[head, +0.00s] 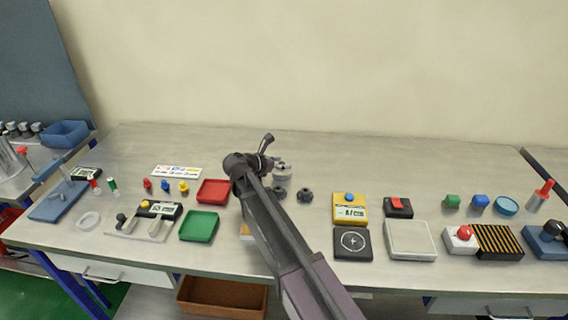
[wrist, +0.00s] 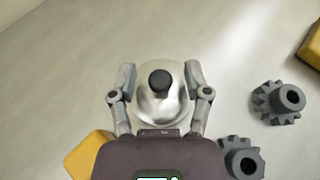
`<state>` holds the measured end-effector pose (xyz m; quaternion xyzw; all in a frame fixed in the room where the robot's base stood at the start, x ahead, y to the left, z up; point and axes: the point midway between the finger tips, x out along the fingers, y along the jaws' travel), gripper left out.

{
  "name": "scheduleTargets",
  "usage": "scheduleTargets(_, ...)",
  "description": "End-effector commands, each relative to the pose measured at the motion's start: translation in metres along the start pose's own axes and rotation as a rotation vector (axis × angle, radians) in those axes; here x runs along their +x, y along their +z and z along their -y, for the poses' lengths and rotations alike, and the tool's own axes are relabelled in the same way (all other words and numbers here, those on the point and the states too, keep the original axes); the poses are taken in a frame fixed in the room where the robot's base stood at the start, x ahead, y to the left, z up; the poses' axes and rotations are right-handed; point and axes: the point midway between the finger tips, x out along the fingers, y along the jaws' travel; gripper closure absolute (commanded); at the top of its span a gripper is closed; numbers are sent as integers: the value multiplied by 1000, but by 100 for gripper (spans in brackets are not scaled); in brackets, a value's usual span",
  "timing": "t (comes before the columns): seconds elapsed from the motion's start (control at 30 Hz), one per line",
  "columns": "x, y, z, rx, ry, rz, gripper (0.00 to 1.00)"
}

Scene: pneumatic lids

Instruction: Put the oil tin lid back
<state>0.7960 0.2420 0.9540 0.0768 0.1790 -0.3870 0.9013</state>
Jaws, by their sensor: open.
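A shiny silver round tin (wrist: 160,108) with a dark knob (wrist: 161,80) on its domed top stands in the middle of the wrist view. It also shows in the head view as a grey tin (head: 282,174), partly behind my arm. I cannot tell whether the knobbed top is a separate lid or how it sits. My gripper (wrist: 160,74) is open, with one finger on each side of the knobbed top. Gaps show between the fingers and the metal. In the head view my gripper (head: 266,146) is just left of and above the tin.
Two dark gears (head: 305,195) (wrist: 280,102) lie to the right of the tin. A yellow block (wrist: 88,154) is at its lower left. A red tray (head: 213,191) and green tray (head: 199,226) are to the left. The bench behind the tin is clear.

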Motion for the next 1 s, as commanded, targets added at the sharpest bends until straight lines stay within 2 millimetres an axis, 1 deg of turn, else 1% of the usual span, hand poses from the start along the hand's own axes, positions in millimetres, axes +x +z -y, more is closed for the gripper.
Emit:
scheduleTargets(0.1,-3,7,0,0,0,0,37)
scheduleTargets(0.17,-12,6,0,-1,2,0,37)
scheduleTargets(0.5,-68,7,0,-1,2,0,37)
scheduleTargets(0.7,-99,7,0,-1,2,0,37)
scheduleTargets(0.83,-112,6,0,0,0,0,37)
scheduleTargets(1.0,-120,5,0,1,0,0,37)
